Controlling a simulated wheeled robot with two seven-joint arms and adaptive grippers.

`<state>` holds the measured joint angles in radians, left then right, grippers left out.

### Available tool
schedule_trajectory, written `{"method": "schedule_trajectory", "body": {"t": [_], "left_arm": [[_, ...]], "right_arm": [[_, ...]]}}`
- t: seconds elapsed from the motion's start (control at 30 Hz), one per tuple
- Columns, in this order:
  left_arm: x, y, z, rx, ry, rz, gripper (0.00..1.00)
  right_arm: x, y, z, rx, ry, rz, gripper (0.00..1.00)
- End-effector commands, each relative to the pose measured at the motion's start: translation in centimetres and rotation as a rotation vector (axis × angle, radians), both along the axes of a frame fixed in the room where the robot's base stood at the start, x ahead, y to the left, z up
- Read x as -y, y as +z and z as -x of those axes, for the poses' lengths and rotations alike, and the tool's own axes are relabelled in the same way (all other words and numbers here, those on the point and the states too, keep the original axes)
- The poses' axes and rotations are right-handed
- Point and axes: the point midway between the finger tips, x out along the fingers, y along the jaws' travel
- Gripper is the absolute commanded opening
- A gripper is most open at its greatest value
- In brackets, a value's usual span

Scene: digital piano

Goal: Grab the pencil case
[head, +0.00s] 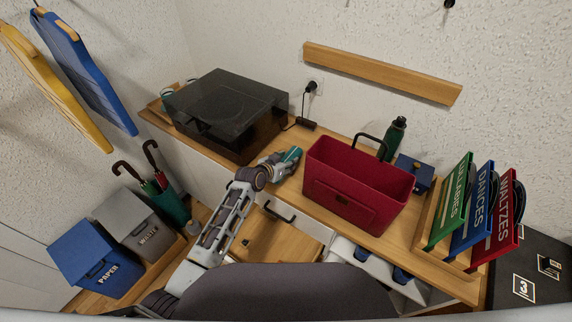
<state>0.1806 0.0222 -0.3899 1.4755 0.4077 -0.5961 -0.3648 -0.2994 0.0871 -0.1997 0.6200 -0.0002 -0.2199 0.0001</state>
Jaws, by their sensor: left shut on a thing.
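A small teal case (291,155), which looks like the pencil case, is at the tip of my left gripper (284,161), over the wooden top between the black record player and the red bin. The gripper is shut on it and the fingers hide part of it. I cannot tell whether the case still touches the wood. My left arm reaches up to it from the bottom left. My right gripper is not in view.
The black record player (222,105) stands left of the gripper, and a red handled bin (352,190) stands close on its right. A black adapter (305,123) with a cable lies behind. Colored record dividers (468,212) are at the right. An open drawer (275,240) is below.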

Motion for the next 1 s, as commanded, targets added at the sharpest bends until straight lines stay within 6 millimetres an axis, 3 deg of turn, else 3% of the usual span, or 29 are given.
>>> {"method": "schedule_trajectory", "body": {"t": [0.47,1.0], "left_arm": [[0.0,0.8,0.0,0.002,0.0,0.0,0.18],[0.0,7.8,0.0,0.004,-0.001,-0.001,0.18]], "right_arm": [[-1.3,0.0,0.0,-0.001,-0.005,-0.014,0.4],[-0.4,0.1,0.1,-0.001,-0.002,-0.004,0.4]]}}
